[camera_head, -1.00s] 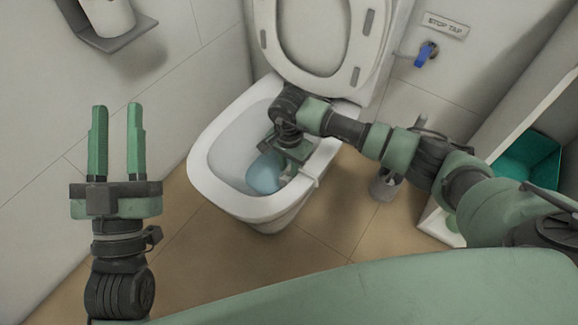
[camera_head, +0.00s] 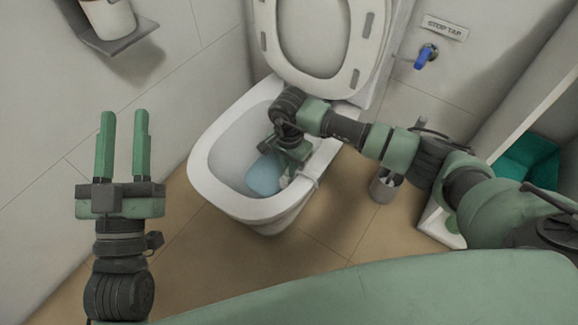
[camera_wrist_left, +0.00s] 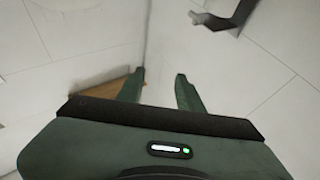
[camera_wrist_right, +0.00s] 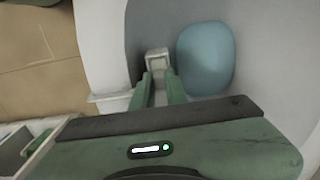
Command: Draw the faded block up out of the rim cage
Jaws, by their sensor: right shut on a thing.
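The faded block (camera_wrist_right: 157,62) is a small pale grey-white piece at my right fingertips in the right wrist view. My right gripper (camera_wrist_right: 158,80) is shut on it, inside the toilet bowl near the rim. In the head view my right gripper (camera_head: 285,172) points down into the bowl, with a pale bit at its tips. The rim cage shows as a pale hanger (camera_wrist_right: 108,98) over the rim beside the fingers; its lower part is mostly hidden. I cannot tell whether the block is still within it. My left gripper (camera_head: 122,150) is open and empty, left of the toilet.
The toilet bowl rim (camera_head: 203,172) surrounds the right gripper, with blue water (camera_head: 264,176) below. The raised seat (camera_head: 318,35) stands behind. A brush holder (camera_head: 384,187) is on the floor to the right. A paper roll (camera_head: 108,18) hangs on the left wall.

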